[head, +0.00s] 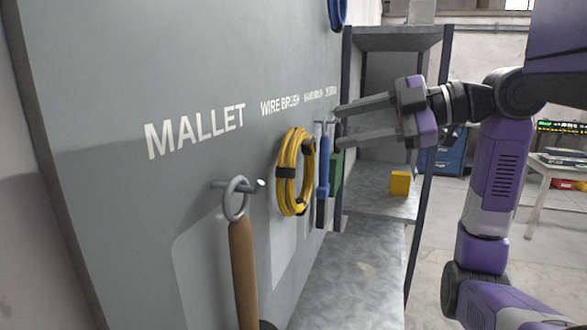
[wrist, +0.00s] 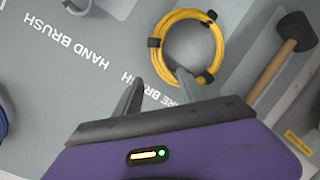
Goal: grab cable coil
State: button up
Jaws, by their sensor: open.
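The yellow cable coil (head: 284,196), bound with black straps, hangs on the grey tool board, between the mallet and a blue-handled tool in the head view. In the wrist view the whole ring (wrist: 222,45) shows beyond my fingers, near the top centre. My gripper (head: 338,127) is open and empty, to the right of and higher than the coil in the head view. In the wrist view my fingers (wrist: 160,86) are spread, with the right fingertip overlapping the coil's lower edge in the picture. I cannot tell the exact gap; no grip on the coil shows.
A mallet (head: 243,272) hangs on a hook beside the coil; its black head (wrist: 297,31) shows in the wrist view. A blue-handled tool (head: 323,165) hangs just past the coil. A metal shelf (head: 385,203) with a yellow block (head: 400,183) stands behind.

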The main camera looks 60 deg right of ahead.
jog(key=p+x, duration=0.2)
jog(key=x, duration=0.4)
jog(key=shift+w, duration=0.3)
jog(key=shift+r, duration=0.1)
jog(key=shift+c, duration=0.5)
grip_shut()
jog(key=shift+r, duration=0.1)
dwell(0.5)
